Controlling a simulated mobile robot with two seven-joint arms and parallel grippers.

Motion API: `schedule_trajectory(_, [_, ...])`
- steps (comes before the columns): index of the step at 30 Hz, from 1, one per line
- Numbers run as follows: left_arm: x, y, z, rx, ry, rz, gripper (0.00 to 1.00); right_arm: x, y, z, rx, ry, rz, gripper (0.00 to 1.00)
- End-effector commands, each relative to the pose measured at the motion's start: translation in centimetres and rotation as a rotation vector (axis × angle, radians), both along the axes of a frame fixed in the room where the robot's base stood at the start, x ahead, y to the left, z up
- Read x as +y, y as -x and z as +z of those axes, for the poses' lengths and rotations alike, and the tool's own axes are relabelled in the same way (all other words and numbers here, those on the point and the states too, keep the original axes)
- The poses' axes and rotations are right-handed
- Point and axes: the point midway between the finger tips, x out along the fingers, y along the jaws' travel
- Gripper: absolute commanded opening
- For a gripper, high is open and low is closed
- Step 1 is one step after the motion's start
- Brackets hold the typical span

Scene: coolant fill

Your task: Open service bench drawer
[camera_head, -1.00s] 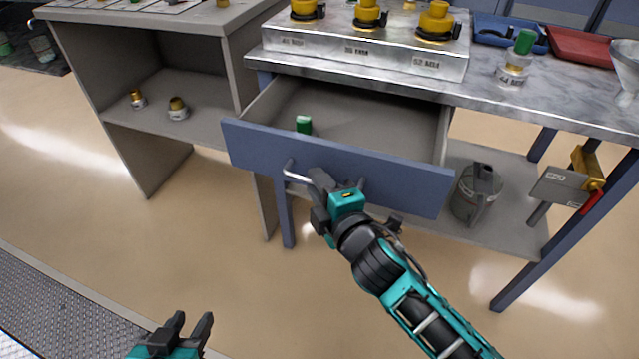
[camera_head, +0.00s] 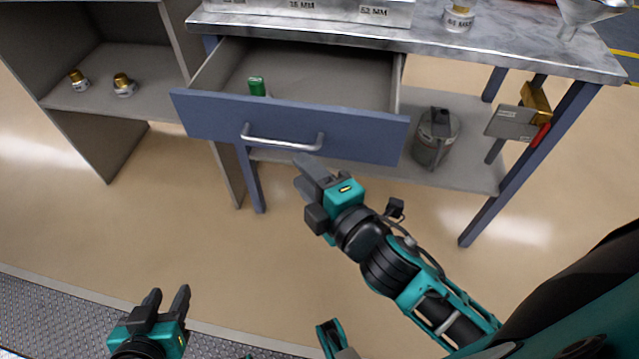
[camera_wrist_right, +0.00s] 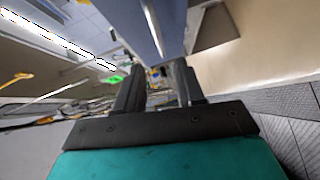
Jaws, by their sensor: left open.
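The service bench drawer (camera_head: 340,132) has a blue front and is pulled well out, its grey inside showing from above. Its silver bar handle (camera_head: 283,140) is bare. A green-topped item (camera_head: 257,87) sits inside at the left. My right gripper (camera_head: 303,172) is just below and in front of the handle, apart from it. In the right wrist view its two fingers (camera_wrist_right: 158,80) are spread with nothing between them, and the blue drawer front (camera_wrist_right: 172,25) is beyond. My left gripper (camera_head: 167,296) is open and empty at the lower left, far from the drawer.
The bench top (camera_head: 480,45) holds a labelled metal block (camera_head: 340,12) and a funnel (camera_head: 590,12). A grey can (camera_head: 436,138) stands on the lower shelf. An open cabinet (camera_head: 165,50) with small brass-capped items stands at left. The floor before the drawer is clear.

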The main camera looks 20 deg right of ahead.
Motion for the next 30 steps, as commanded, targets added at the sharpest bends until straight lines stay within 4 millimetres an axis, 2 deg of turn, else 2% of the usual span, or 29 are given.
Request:
schedule_trajectory(3, [-0.1, 0.0, 0.0, 0.0, 0.003, 0.002, 0.43, -0.3, 1.7, 0.2, 0.003, -0.002, -0.001, 0.38])
schedule_trajectory(9, [-0.2, -0.1, 0.1, 0.0, 0.008, 0.006, 0.43, -0.7, 3.2, 0.4, 0.001, -0.002, -0.001, 0.38])
schedule_trajectory(30, [0.0, -0.1, 0.1, -0.003, 0.001, 0.001, 0.43, -0.8, 3.4, 0.2, 0.015, -0.027, -0.007, 0.38])
